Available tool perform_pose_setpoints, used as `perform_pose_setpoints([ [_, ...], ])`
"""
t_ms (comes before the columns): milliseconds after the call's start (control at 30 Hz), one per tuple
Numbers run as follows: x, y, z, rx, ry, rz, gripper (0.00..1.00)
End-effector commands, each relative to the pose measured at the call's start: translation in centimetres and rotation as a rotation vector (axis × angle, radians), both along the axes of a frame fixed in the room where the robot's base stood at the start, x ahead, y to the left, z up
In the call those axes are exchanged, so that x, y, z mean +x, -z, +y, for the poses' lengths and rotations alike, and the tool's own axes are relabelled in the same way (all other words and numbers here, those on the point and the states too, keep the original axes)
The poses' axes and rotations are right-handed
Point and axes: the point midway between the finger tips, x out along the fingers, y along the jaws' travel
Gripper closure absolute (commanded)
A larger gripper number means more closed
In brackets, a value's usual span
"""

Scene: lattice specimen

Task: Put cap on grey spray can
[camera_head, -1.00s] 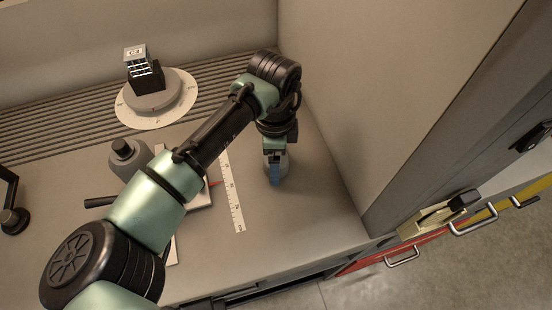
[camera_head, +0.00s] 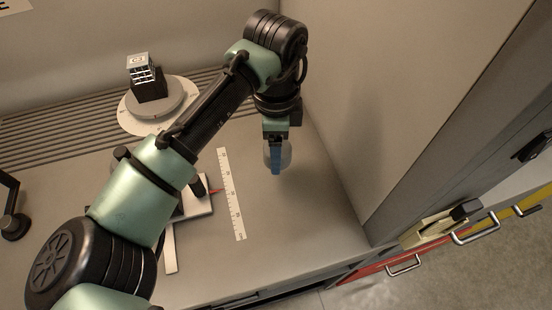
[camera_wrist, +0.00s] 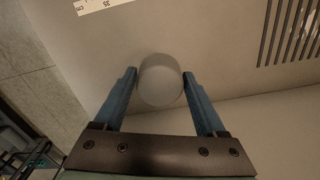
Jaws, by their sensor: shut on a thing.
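My gripper (camera_head: 277,165) is shut on a pale, translucent, rounded cap (camera_head: 286,157), over the right part of the bench. In the wrist view, the cap (camera_wrist: 160,82) sits between the two blue fingertips, with its round end towards the camera. The cap looks to be above the bench top, but its exact height is unclear. The grey spray can is mostly hidden behind my arm in the head view. Only a dark knob (camera_head: 121,153), probably its top, shows at the arm's left edge. The can does not show in the wrist view.
A round turntable (camera_head: 158,103) with a small lattice block (camera_head: 141,68) stands at the back left. A tall panel (camera_head: 390,100) bounds the right. Bench around the gripper is clear.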

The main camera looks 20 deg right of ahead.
Motion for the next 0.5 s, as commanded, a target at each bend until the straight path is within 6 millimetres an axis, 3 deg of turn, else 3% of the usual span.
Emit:
perform_pose_setpoints([
  [267, 0.4, -4.4, 0.8, -0.002, 0.022, 0.002, 0.78],
  [500, 2.0, -9.0, 4.7, -0.003, 0.122, 0.004, 0.78],
])
